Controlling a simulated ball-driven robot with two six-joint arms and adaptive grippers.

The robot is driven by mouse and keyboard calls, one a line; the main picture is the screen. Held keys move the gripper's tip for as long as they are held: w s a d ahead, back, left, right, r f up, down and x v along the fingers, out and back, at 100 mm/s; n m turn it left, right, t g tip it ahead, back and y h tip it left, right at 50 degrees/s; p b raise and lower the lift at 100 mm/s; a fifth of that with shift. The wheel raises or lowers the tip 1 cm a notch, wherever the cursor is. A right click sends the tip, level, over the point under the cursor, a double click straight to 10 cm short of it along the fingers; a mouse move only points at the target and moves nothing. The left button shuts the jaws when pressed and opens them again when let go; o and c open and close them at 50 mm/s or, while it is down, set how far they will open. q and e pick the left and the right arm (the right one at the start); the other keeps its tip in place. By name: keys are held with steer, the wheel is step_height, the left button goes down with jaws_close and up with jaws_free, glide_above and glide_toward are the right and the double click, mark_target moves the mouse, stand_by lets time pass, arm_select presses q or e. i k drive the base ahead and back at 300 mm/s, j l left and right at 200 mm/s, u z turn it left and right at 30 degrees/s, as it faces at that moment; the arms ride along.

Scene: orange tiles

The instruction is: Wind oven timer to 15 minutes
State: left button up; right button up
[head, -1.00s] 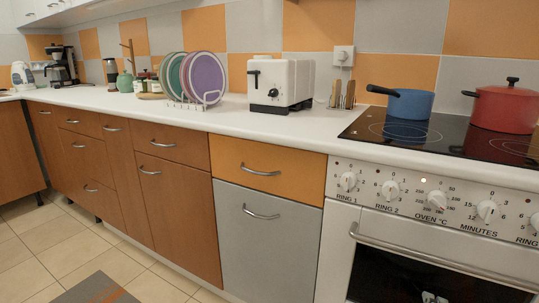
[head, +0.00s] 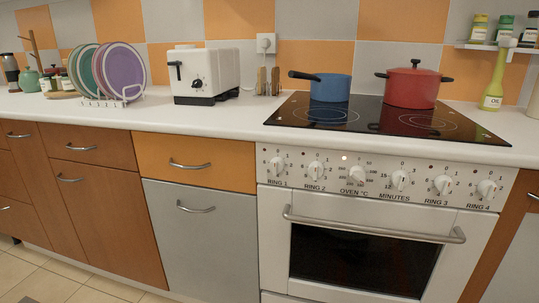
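The oven (head: 305,205) is white and built in under the counter, with a row of white knobs on its upper panel. The timer knob (head: 401,178), marked MINUTES, is fourth from the left, between the OVEN °C knob (head: 356,174) and the RING 3 knob (head: 443,185). Numbers surround the timer knob, with 0 at the top; its exact setting is too small to read. A small light (head: 345,158) glows above the OVEN °C knob. Neither of my grippers is in view.
The oven handle (head: 370,226) sticks out below the panel. A blue pan (head: 330,88) and a red pot (head: 412,87) stand on the black hob (head: 290,112). A toaster (head: 204,75) and plate rack (head: 104,103) stand left. Floor (head: 100,290) shows at bottom left.

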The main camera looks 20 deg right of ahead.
mark_target(400, 179)
steer(key=z, duration=1.3)
